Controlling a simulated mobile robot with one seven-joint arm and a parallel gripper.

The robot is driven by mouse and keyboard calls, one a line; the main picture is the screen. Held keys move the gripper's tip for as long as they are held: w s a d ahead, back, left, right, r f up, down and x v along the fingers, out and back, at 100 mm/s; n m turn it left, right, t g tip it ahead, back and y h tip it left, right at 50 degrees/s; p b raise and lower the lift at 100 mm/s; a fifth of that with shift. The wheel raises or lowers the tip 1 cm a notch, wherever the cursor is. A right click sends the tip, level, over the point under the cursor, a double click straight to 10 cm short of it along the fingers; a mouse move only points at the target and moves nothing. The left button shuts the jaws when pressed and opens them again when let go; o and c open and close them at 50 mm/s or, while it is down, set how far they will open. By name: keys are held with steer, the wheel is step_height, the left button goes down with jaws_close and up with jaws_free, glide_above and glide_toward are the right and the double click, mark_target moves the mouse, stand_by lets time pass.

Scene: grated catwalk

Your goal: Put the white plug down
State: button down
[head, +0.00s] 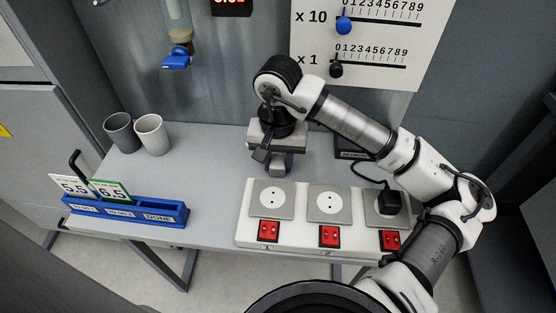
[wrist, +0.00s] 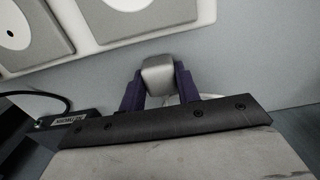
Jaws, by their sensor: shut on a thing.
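My gripper (wrist: 158,82) is shut on the white plug (wrist: 158,70), which looks light grey in the wrist view. One dark purple finger is on each side of it. A pale cord shows beside the fingers. In the head view my gripper (head: 272,156) points down behind the back edge of the white socket strip (head: 284,187), near the left socket. The plug is mostly hidden there. It is apart from the sockets, over the grey table (head: 215,165). I cannot tell whether it touches the table.
A black plug (head: 389,202) sits at the right socket; its cord runs to a dark labelled box (head: 352,148). The left and middle sockets are empty. Red switches (head: 329,236) line the strip's front. A blue card rack (head: 125,211) and two mugs (head: 152,134) stand left.

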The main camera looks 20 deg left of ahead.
mark_target(278, 161)
steer(key=shift+f, duration=0.25)
steer(key=c, duration=1)
jaws_free()
steer(key=shift+r, duration=0.1)
steer(key=shift+r+p, duration=0.8)
steer(key=shift+p, duration=0.25)
step_height(278, 161, up, 12)
steer(key=shift+f+b, duration=0.25)
steer(key=shift+b, duration=0.4)
